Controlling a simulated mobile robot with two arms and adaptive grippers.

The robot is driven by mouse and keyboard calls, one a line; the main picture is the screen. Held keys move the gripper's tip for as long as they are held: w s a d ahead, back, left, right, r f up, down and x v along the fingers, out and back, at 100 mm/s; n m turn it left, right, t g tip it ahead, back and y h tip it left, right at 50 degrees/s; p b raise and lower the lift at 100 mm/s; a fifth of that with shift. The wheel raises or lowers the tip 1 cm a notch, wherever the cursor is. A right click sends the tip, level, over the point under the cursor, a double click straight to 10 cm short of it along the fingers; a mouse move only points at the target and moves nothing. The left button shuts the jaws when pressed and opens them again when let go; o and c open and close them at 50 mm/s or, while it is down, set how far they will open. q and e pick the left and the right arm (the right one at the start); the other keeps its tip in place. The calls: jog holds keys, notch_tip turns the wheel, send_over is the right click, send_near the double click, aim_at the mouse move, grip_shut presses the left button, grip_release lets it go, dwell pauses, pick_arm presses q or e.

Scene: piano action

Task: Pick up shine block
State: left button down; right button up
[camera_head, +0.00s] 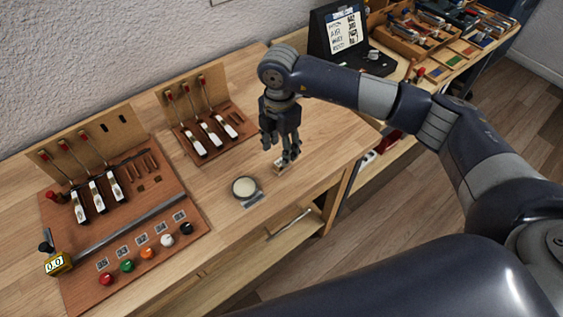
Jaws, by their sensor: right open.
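The block is not visibly held. My left gripper is not in view.
A round pale disc (245,187) on a small base sits left of the block. A dark sign (338,32) and tool trays (412,35) are behind.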

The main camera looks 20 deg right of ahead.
jog(key=f, duration=0.1)
jog(key=f+p, duration=0.1)
jog(key=f, duration=0.1)
jog(key=f+p, duration=0.1)
jog(key=f, duration=0.1)
jog(key=shift+s, duration=0.35)
jog(key=shift+f, duration=0.25)
jog(key=c, duration=1)
